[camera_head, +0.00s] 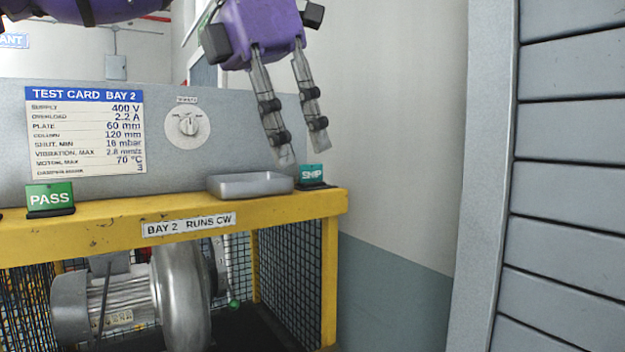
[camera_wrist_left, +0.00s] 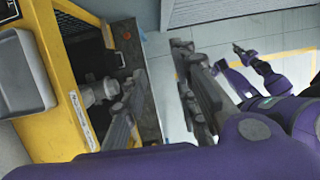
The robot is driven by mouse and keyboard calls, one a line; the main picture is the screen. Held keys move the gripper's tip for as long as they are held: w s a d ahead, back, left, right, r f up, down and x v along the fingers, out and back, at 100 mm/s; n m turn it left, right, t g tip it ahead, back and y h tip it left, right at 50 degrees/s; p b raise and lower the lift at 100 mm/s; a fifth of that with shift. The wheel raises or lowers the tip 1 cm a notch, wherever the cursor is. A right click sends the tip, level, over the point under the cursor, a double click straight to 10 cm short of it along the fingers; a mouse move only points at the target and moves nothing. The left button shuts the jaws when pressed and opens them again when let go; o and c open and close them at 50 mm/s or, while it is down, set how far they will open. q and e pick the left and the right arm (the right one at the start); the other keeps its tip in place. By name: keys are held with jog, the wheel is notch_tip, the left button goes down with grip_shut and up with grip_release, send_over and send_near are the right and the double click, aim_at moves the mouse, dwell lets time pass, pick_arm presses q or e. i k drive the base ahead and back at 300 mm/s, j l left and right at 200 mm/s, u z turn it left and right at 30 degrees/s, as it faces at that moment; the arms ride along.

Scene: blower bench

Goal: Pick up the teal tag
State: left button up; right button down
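The teal tag (camera_head: 311,174) stands upright in a small dark base at the right end of the yellow bench's top; its short white lettering is hard to read. My left gripper (camera_head: 304,158) is open and points down just above and slightly behind or beside the tag; the exact depth gap is unclear. Nothing is between its fingers. In the left wrist view the open fingers (camera_wrist_left: 160,62) show, but I cannot make out the tag there. A purple arm with a small dark end (camera_wrist_left: 241,50) shows in that view, probably my right arm; its finger state is too small to tell.
A grey tray (camera_head: 250,184) lies just left of the tag, also in the left wrist view (camera_wrist_left: 8,105). A green PASS tag (camera_head: 50,198) stands at the bench's left. A grey panel with a dial (camera_head: 188,124) rises behind. Right of the bench is open space.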

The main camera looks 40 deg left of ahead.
aim_at(310, 174)
jog(key=i+j, duration=1)
